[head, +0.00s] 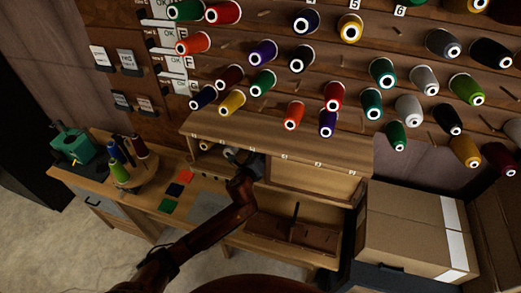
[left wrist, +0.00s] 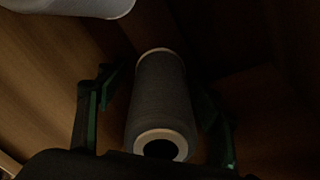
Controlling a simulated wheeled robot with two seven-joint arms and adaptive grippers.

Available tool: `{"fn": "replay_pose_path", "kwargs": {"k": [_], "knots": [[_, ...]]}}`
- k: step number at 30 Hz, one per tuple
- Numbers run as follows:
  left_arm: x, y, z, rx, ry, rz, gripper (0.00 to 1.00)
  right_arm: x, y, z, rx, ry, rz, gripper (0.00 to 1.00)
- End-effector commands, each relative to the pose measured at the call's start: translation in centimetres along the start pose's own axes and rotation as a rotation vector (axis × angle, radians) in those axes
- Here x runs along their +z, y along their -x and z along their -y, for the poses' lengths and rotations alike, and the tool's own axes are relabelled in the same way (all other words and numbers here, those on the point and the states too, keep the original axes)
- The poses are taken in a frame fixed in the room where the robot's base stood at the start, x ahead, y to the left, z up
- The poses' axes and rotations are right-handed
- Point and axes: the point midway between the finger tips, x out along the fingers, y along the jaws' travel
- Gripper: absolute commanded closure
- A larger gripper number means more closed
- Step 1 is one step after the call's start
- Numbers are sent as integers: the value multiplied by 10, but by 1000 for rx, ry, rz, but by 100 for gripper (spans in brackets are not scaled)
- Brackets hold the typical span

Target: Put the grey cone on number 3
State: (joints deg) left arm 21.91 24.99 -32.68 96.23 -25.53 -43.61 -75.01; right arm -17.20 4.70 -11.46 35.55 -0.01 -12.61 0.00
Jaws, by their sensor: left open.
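The grey cone (left wrist: 160,100) lies between the two green-lined fingers of my left gripper (left wrist: 157,112) in the left wrist view, its hollow end towards the camera. The fingers are open, and dark gaps show beside the cone. In the head view my left gripper (head: 250,165) reaches into a cubby of the wooden shelf unit (head: 290,146), and a greyish cone (head: 230,154) shows just left of it. Small labels run along the unit's top edge, too small to read surely. The numbers 5 (head: 355,5) and 6 (head: 400,11) sit high on the wall. My right gripper is out of view.
Thread cones on pegs crowd the wall above the unit, among them a light grey one (head: 409,108). A cardboard box (head: 405,225) stands at the right. A round stand (head: 135,180) with several cones is at the left. A pale rounded thing (left wrist: 75,6) shows beside the gripper.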

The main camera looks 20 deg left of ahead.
Motion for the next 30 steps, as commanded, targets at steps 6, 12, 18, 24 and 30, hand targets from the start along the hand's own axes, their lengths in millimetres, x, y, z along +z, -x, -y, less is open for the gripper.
{"fn": "replay_pose_path", "kwargs": {"k": [6, 12, 18, 24, 30], "knots": [[0, 4, 0, -1, 0, 0, 39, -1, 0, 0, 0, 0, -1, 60], [-1, 28, 0, -1, 0, -2, 39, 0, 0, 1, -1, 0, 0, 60], [0, 58, 0, -1, 0, -1, 39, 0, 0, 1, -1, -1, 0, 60], [0, 76, 0, -1, 0, 0, 39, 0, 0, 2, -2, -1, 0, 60], [0, 80, 0, 0, 0, 0, 39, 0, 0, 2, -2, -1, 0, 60]]}}
